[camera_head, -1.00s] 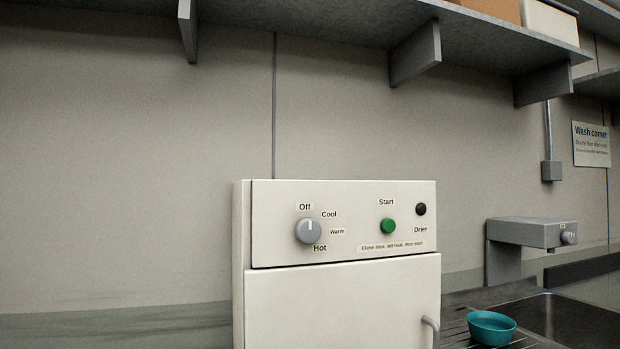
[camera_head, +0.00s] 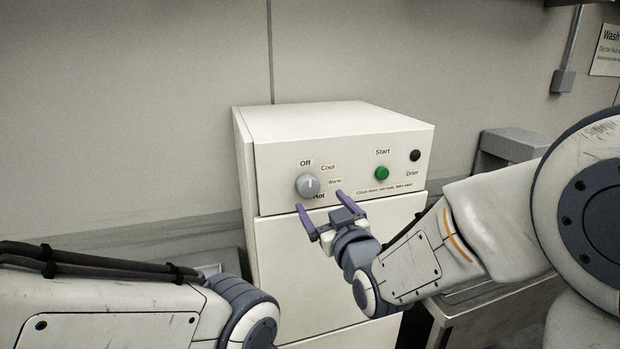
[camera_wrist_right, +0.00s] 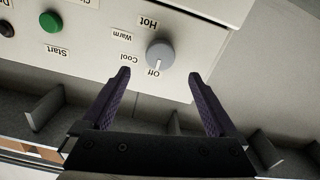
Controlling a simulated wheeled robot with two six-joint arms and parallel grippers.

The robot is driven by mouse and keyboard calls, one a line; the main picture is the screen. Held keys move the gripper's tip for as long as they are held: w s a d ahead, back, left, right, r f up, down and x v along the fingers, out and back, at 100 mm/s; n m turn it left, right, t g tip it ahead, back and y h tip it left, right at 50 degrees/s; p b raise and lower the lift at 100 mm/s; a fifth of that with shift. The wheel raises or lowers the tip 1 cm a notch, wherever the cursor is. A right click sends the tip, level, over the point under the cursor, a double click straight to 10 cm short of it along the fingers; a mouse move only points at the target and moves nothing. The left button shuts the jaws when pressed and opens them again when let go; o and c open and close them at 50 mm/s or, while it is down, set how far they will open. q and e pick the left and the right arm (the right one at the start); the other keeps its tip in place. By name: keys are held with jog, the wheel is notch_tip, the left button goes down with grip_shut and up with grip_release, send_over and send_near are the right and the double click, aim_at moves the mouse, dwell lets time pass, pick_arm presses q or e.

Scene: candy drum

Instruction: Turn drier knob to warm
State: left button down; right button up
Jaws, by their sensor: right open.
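The drier (camera_head: 340,150) is a white box with a control panel on its front. Its grey round knob (camera_head: 308,185) has a white mark pointing up at "Off"; "Cool", "Warm" and "Hot" are printed around its right side. My right gripper (camera_head: 319,200) is open and empty, its purple fingers reaching toward the panel just below the knob in the head view. In the right wrist view the panel is upside down, and the knob (camera_wrist_right: 160,53) lies beyond and between the two fingertips, apart from both. My left arm shows at lower left, but its gripper is out of view.
A green Start button (camera_head: 382,173) and a black round part (camera_head: 415,155) sit on the panel right of the knob. A grey box (camera_head: 510,143) is on the wall at right, partly behind my right arm. The drier door is below the panel.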

aim_at(310, 188)
jog(key=p+x, duration=0.4)
jog(key=x, duration=0.4)
jog(key=shift+w+a+f, duration=0.1)
jog(key=shift+w, duration=0.35)
jog(key=c, duration=1.4)
